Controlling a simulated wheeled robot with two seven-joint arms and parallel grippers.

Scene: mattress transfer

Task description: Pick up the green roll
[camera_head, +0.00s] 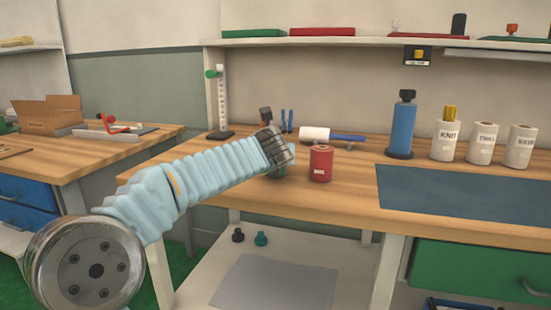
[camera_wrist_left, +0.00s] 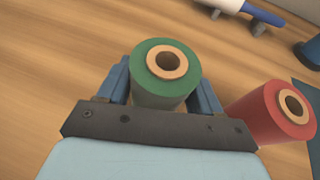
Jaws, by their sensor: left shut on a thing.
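The green roll (camera_wrist_left: 165,72) stands upright between the fingers of my left gripper (camera_wrist_left: 163,88) in the left wrist view, its cardboard core facing the camera. The gripper is shut on it. In the head view my left gripper (camera_head: 277,165) is over the wooden workbench (camera_head: 345,210), and the roll (camera_head: 278,172) is mostly hidden behind it. I cannot tell whether the roll touches the bench. A red roll (camera_head: 321,164) stands just to the right; it also shows in the wrist view (camera_wrist_left: 272,112). My right gripper is not in view.
A white paint roller with a blue handle (camera_head: 330,135) lies behind the red roll. A blue cylinder (camera_head: 402,127) and several white labelled containers (camera_head: 444,139) stand at the back right. A dark mat (camera_head: 470,195) lies bare on the right. A shelf (camera_head: 330,41) runs above.

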